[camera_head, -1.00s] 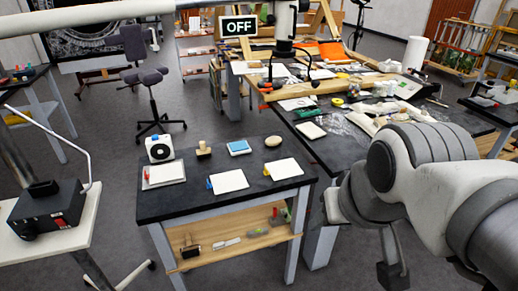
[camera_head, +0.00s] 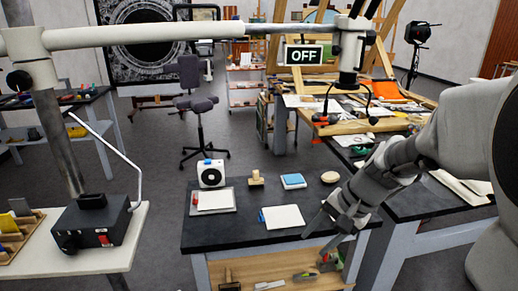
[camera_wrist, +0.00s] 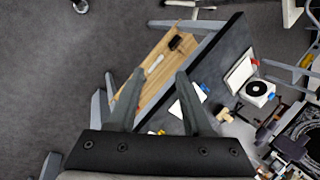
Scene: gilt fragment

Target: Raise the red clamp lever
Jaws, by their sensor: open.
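A small red lever or clip (camera_head: 195,198) sits at the left edge of a white sheet on a grey board (camera_head: 222,210), at the table's back left. In the wrist view this red piece (camera_wrist: 255,62) is small, on the board's edge right of my fingers. I cannot tell whether it is up or down. My gripper (camera_head: 325,235) is open and empty above the table's right side, to the right of the board and apart from it. Its two fingers are spread in the wrist view (camera_wrist: 160,74), with the table and lower wooden shelf beyond them.
A white sheet with a blue clip (camera_head: 283,217) lies between my gripper and the red piece. A white dial device (camera_head: 210,174), a wooden stamp (camera_head: 256,178), a blue pad (camera_head: 292,181) and a pale oval (camera_head: 330,177) line the back. A boom (camera_head: 130,37) crosses overhead.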

